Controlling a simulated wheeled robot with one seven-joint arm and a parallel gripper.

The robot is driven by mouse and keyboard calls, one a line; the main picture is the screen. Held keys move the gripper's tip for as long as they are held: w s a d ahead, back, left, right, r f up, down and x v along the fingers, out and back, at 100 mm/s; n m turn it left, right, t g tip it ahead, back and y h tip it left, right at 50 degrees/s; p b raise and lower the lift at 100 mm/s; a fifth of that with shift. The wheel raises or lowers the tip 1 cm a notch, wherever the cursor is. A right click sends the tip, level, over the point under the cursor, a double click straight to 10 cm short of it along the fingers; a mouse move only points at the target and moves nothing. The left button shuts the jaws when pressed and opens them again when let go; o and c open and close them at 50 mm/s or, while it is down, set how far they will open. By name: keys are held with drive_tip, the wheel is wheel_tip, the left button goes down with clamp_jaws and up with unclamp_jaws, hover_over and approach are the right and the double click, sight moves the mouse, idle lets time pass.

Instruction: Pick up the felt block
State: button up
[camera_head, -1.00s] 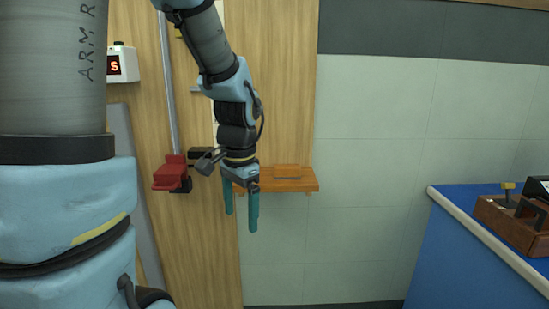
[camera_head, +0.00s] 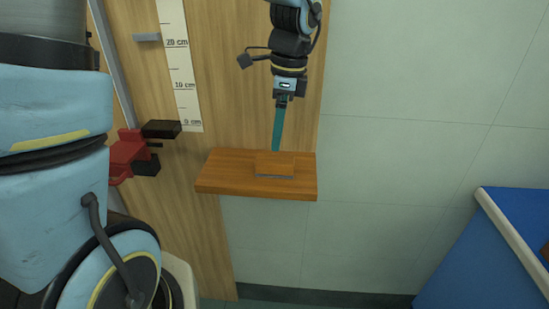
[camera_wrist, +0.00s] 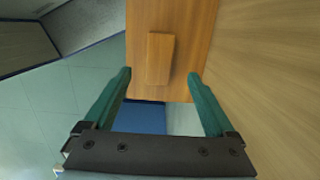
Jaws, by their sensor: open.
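The felt block is most likely the small flat wooden-looking block with a thin grey layer along its lower edge (camera_head: 275,165). It lies on a small orange-brown wall shelf (camera_head: 225,178), towards the shelf's right side. In the wrist view the block (camera_wrist: 159,59) lies ahead of the fingers, roughly midway between them, on the shelf (camera_wrist: 200,20). My gripper (camera_head: 276,150) points down just behind and above the block, with its teal fingers lined up one behind the other. In the wrist view my gripper (camera_wrist: 160,75) is open with nothing between its fingers.
A wooden panel with a centimetre scale (camera_head: 183,70) stands behind the shelf. A red and black clamp (camera_head: 135,155) sits on a metal rod left of the shelf. A blue bench (camera_head: 480,250) stands at the right. The space between shelf and bench is free.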

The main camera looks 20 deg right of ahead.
sight(275, 158)
drive_tip(key=f, duration=0.2)
drive_tip(key=f+p, duration=0.1)
drive_tip(key=f, duration=0.2)
drive_tip(key=f+p, duration=0.1)
drive_tip(key=f, duration=0.2)
drive_tip(key=shift+w+a+f, duration=0.1)
drive_tip(key=shift+a+f, duration=0.15)
drive_tip(key=shift+a, duration=0.1)
clamp_jaws()
idle(0.4)
wheel_tip(275, 158, up, 10)
drive_tip(key=shift+b, duration=0.85)
